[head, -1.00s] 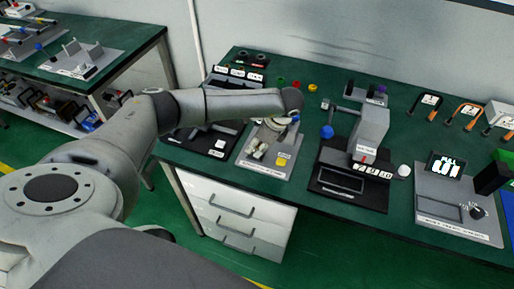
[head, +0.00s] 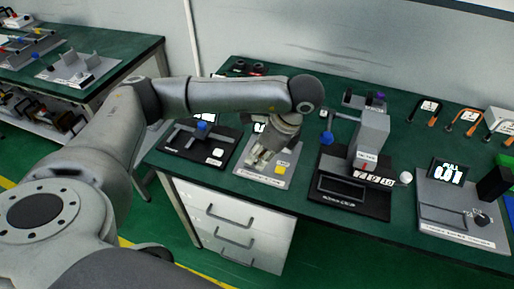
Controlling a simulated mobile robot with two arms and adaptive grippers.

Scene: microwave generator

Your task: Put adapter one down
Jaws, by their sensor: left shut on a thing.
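My left gripper (head: 262,158) hangs from my left arm, pointing down over a light grey plate (head: 247,171) on the green workbench. It is small in the head view. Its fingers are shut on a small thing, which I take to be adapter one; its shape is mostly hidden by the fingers. I cannot tell whether it touches the plate. A yellow block (head: 279,170) is just right of the fingers. My right gripper is not in view.
A black fixture with a blue knob (head: 201,126) stands left of the plate. A grey press on a black base (head: 349,190) stands right of it. Further right is a grey panel with a display (head: 447,172). White drawers (head: 240,225) are under the bench.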

